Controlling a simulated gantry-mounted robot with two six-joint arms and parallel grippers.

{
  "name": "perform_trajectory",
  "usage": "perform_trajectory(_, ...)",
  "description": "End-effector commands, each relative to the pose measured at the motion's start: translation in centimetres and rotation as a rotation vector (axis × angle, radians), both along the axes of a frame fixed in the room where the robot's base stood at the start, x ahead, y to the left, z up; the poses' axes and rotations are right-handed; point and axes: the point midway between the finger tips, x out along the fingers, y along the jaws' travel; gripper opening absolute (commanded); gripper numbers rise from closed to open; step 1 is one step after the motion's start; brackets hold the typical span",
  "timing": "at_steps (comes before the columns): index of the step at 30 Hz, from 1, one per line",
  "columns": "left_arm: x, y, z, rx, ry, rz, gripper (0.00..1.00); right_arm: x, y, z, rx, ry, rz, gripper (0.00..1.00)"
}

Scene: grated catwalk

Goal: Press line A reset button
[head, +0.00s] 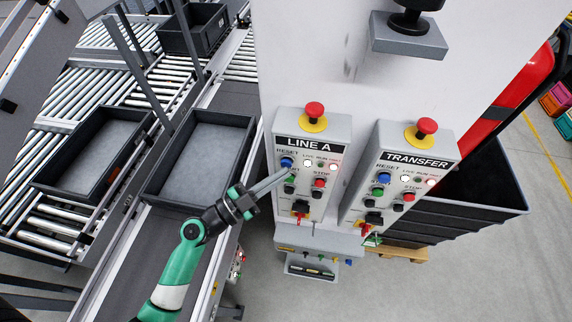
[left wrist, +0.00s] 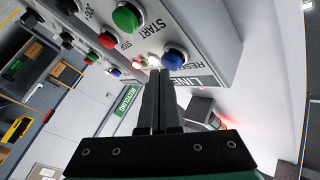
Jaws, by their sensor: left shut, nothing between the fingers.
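The LINE A panel (head: 312,140) is a grey box on a white cabinet face. Its blue reset button (head: 286,162) sits at the upper left under the word RESET. The blue button also shows in the left wrist view (left wrist: 174,57). My left gripper (head: 288,173) is shut and empty, with its fingertips just below the blue button in the head view. In the left wrist view the closed fingers (left wrist: 159,76) end just beside the blue button. I cannot tell whether they touch it. My right gripper is not in view.
The LINE A panel also has a green start button (left wrist: 127,17), a red stop button (head: 319,183) and a red emergency stop (head: 314,109). A similar TRANSFER panel (head: 402,150) stands to its right. Roller conveyors with a dark tray (head: 250,130) lie left.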

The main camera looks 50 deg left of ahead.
Motion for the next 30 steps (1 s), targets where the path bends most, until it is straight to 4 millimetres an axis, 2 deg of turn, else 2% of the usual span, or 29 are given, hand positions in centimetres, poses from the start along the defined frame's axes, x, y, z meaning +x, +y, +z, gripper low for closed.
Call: perform_trajectory(30, 0.76, 0.58, -0.04, 0.0, 0.0, 0.0, 0.0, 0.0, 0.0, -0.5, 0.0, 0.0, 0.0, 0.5)
